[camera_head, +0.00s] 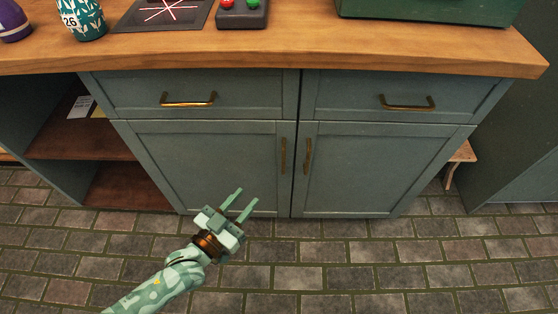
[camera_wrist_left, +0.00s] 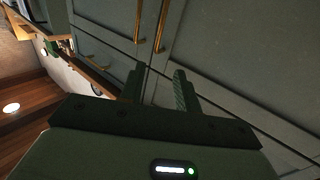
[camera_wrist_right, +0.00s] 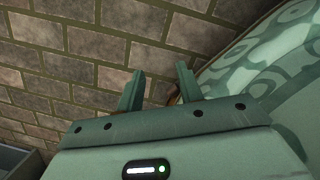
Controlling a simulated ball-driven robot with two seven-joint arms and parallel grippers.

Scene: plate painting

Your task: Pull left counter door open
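The left counter door (camera_head: 215,165) is a closed grey-blue panel under the wooden counter. Its brass vertical handle (camera_head: 283,156) is near its right edge. The right door (camera_head: 365,165) beside it is also closed, with its own brass handle (camera_head: 307,156). My left gripper (camera_head: 244,200) is open and empty, low in front of the left door and to the lower left of its handle. In the left wrist view, both brass handles show beyond the fingers (camera_wrist_left: 158,88). My right gripper (camera_wrist_right: 160,88) is open and empty over the brick floor, out of the head view.
Two closed drawers with brass handles (camera_head: 188,100) (camera_head: 407,103) sit above the doors. The wooden counter top (camera_head: 290,50) holds a dark mat, a box with buttons, cups and a green box. Open shelves (camera_head: 85,140) are at left. The brick floor (camera_head: 330,265) is clear.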

